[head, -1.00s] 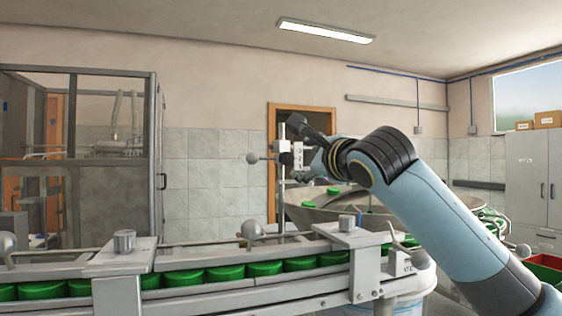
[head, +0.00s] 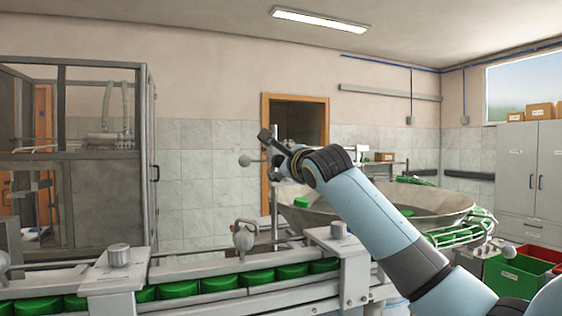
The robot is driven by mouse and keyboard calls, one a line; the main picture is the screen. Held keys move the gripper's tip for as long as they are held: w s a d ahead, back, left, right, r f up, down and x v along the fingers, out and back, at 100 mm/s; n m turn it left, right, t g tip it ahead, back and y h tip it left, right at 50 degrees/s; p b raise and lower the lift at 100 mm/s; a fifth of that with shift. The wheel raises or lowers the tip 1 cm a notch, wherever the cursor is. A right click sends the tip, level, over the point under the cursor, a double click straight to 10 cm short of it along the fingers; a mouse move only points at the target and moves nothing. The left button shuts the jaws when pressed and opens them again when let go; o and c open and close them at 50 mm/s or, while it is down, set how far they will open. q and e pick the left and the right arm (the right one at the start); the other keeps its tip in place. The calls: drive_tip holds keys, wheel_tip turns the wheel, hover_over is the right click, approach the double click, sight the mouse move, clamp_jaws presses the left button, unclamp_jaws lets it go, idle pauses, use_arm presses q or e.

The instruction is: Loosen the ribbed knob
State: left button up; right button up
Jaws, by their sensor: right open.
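Two grey knobs that look ribbed stand on the conveyor's brackets. The left knob (head: 119,255) is upright on the left bracket, and the right knob (head: 338,230) is upright on the right one. I cannot tell how tight either is. My right arm comes in from the lower right. My right gripper (head: 266,139) is small and dark, open, up in the air above and behind the conveyor, up and left of the right knob and touching neither knob. No object shows in it. My left gripper is out of view.
The conveyor rail (head: 200,273) with several green caps crosses the front. Behind it stands a wide metal feeder bowl (head: 440,205), partly hidden by my arm. A glazed cabinet (head: 105,180) is at left. Green and red crates (head: 512,277) are at lower right.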

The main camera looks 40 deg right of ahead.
drive_tip(key=c, duration=0.6)
clamp_jaws()
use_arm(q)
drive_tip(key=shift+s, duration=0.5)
